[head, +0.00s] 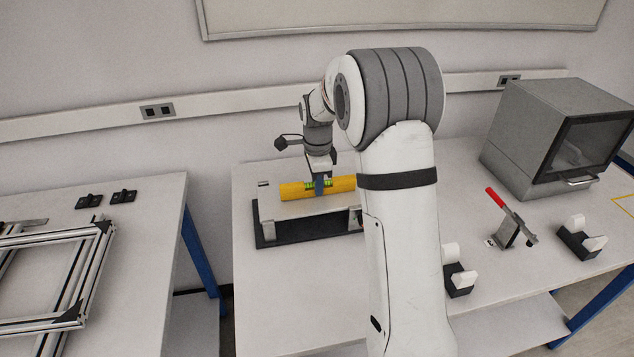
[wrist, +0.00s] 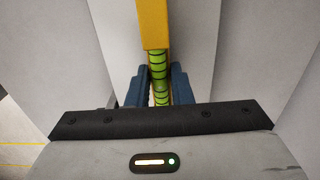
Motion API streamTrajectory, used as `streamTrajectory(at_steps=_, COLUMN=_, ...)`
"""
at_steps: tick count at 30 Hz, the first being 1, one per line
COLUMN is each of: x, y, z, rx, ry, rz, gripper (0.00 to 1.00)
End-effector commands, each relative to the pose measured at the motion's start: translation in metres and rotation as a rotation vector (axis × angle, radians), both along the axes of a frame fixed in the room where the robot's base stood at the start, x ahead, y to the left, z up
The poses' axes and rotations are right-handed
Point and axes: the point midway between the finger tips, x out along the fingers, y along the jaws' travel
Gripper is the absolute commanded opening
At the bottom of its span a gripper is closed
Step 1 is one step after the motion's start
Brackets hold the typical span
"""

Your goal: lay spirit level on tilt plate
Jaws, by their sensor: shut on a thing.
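The yellow spirit level (head: 296,192) with green vials lies lengthwise along the light-coloured tilt plate (head: 285,209) in the head view. The plate sits on a dark base on the middle table. My gripper (head: 320,187) points down over the plate and is shut on the middle of the level. In the wrist view the blue fingers of my gripper (wrist: 160,88) stand on both sides of the level (wrist: 153,25) at its green vial. The level looks level with the plate; I cannot tell whether it touches it. My arm hides the right end of the plate.
A grey box-shaped appliance (head: 537,130) stands at the back right. A red-handled clamp (head: 511,220) and black-and-white holders (head: 580,238) are on the right of the table. An aluminium frame (head: 70,290) lies on the left table (head: 150,225). The front left of the middle table is clear.

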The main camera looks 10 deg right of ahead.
Motion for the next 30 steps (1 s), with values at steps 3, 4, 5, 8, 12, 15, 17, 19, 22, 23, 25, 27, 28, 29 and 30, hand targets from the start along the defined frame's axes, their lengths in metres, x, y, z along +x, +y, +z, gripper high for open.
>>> streamTrajectory(at_steps=3, x=-0.001, y=0.000, z=-0.001, rx=0.001, ry=0.003, rz=0.000, gripper=0.21)
streamTrajectory(at_steps=4, x=-0.001, y=0.000, z=-0.001, rx=0.001, ry=0.003, rz=0.000, gripper=0.24)
streamTrajectory(at_steps=5, x=-0.001, y=0.000, z=-0.001, rx=0.001, ry=0.003, rz=0.000, gripper=0.26)
streamTrajectory(at_steps=8, x=0.000, y=0.000, z=-0.001, rx=0.000, ry=0.002, rz=0.000, gripper=0.34)
streamTrajectory(at_steps=12, x=0.000, y=0.000, z=-0.001, rx=0.000, ry=0.002, rz=0.000, gripper=0.45)
streamTrajectory(at_steps=15, x=0.000, y=0.001, z=-0.001, rx=0.000, ry=0.002, rz=0.001, gripper=0.45)
streamTrajectory(at_steps=17, x=0.000, y=0.001, z=-0.001, rx=0.000, ry=0.002, rz=0.001, gripper=0.45)
streamTrajectory(at_steps=19, x=0.000, y=0.001, z=0.000, rx=0.000, ry=0.002, rz=0.001, gripper=0.45)
streamTrajectory(at_steps=22, x=0.000, y=0.001, z=0.008, rx=0.000, ry=0.000, rz=0.001, gripper=0.45)
streamTrajectory(at_steps=23, x=0.000, y=0.001, z=0.011, rx=0.000, ry=-0.001, rz=0.001, gripper=0.45)
streamTrajectory(at_steps=25, x=0.000, y=0.001, z=0.022, rx=0.000, ry=-0.001, rz=0.001, gripper=0.45)
streamTrajectory(at_steps=27, x=0.001, y=0.001, z=0.035, rx=0.000, ry=-0.003, rz=0.001, gripper=0.45)
streamTrajectory(at_steps=28, x=0.001, y=0.001, z=0.041, rx=0.000, ry=-0.002, rz=0.001, gripper=0.45)
streamTrajectory(at_steps=29, x=0.000, y=0.001, z=0.045, rx=0.000, ry=-0.001, rz=0.001, gripper=0.45)
streamTrajectory(at_steps=30, x=0.000, y=0.001, z=0.052, rx=0.000, ry=-0.002, rz=0.001, gripper=0.45)
